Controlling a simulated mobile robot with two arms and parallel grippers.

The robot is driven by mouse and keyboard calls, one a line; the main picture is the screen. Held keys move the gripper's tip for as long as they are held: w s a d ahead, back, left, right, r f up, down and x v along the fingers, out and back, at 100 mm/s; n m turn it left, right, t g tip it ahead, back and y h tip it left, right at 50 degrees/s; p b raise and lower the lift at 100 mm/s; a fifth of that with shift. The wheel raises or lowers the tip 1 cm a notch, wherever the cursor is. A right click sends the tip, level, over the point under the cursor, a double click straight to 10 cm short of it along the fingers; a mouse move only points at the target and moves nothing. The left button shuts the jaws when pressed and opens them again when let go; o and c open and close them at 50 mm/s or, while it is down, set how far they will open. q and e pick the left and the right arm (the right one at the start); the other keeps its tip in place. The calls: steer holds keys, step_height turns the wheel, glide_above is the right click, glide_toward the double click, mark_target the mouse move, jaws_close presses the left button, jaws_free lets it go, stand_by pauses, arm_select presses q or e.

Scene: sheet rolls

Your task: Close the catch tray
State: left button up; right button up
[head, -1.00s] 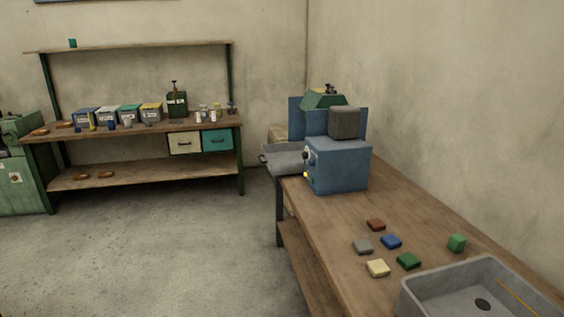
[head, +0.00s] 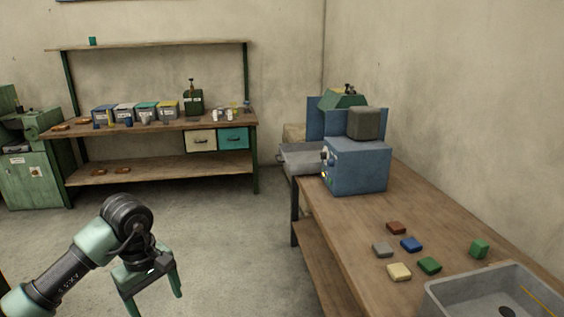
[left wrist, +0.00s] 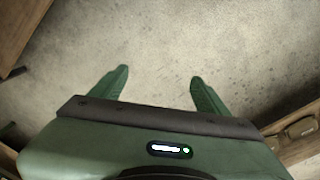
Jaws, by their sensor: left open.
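The catch tray (head: 300,161) is a grey metal tray with a handle at its left end. It sticks out to the left of the blue machine (head: 357,166) on the right-hand bench, past the bench edge. The machine hides the tray's right part. My left gripper (head: 153,302) is in the lower left of the head view, open and empty, over the floor and well apart from the tray. In the left wrist view its two fingers (left wrist: 157,88) are spread with only bare floor between them. My right gripper is not in view.
The wooden bench (head: 345,240) holds several small coloured blocks (head: 411,244) and a grey sink-like basin (head: 440,291). A back bench (head: 150,128) carries bins and two drawers. A green machine (head: 35,170) stands at far left. The floor between is clear.

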arm_select(q)
steer(key=shift+a+r+m+y, duration=0.3)
steer(key=shift+a+r+y, duration=0.2)
steer(key=shift+a+r, duration=0.45)
steer(key=shift+f, duration=0.15)
steer(key=shift+c, duration=0.4)
